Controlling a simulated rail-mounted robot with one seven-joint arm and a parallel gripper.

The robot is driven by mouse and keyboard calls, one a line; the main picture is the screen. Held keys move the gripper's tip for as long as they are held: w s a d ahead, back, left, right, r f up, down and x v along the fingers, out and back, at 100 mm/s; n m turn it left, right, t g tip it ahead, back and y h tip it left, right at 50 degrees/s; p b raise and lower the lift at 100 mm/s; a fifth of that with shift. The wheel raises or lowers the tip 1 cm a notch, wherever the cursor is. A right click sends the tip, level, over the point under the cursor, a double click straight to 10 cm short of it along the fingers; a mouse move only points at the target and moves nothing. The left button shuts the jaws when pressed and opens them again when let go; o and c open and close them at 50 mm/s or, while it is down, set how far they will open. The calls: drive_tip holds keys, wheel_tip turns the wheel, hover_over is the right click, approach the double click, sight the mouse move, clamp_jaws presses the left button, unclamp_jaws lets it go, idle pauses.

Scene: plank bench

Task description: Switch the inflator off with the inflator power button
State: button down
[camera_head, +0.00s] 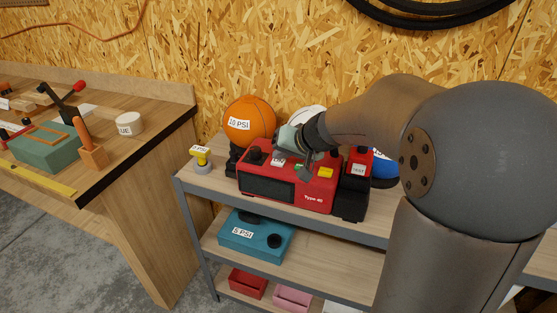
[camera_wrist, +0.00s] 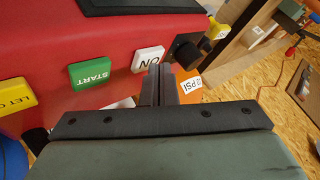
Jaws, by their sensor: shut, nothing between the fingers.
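The red inflator (camera_head: 262,184) stands on the shelf's top board, with a dark front panel and "Type 4B"-like lettering. Its sloped top carries a white button (camera_wrist: 148,59) marked ON, a green START button (camera_wrist: 91,74) and a yellow button (camera_wrist: 14,96) whose lettering is cut off. The white button also shows in the head view (camera_head: 278,158). My gripper (camera_wrist: 160,72) is shut and empty, its fingertips close beside the white button's lower right edge. I cannot tell whether they touch it. In the head view my gripper (camera_head: 308,172) hangs over the inflator's top, partly hiding the buttons.
An orange ball (camera_head: 250,117) labelled 10 PSI stands behind left. A red unit (camera_head: 358,161) marked TEST is at the inflator's right, and a yellow-topped device (camera_head: 201,160) is at its left. A teal box (camera_head: 250,238) lies on the lower shelf.

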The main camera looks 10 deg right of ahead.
sight(281, 163)
drive_tip(key=shift+r, duration=0.6)
drive_tip(key=shift+r, duration=0.1)
drive_tip(key=shift+r+p, duration=1.7)
drive_tip(key=shift+r, duration=0.75)
drive_tip(key=shift+f, duration=0.1)
drive_tip(key=s+f+n+g+h, duration=0.1)
drive_tip(key=s+f, duration=0.4)
drive_tip(key=s, duration=0.9)
drive_tip(key=s+a+f+n+g+h, duration=0.1)
drive_tip(key=s+f+g, duration=0.4)
drive_tip(key=s, duration=1)
drive_tip(key=n+g+h, duration=0.1)
drive_tip(key=h, duration=0.1)
drive_tip(key=shift+s+a+f+g+h, duration=0.15)
drive_tip(key=shift+a+f+g+h, duration=0.15)
drive_tip(key=shift+h, duration=0.1)
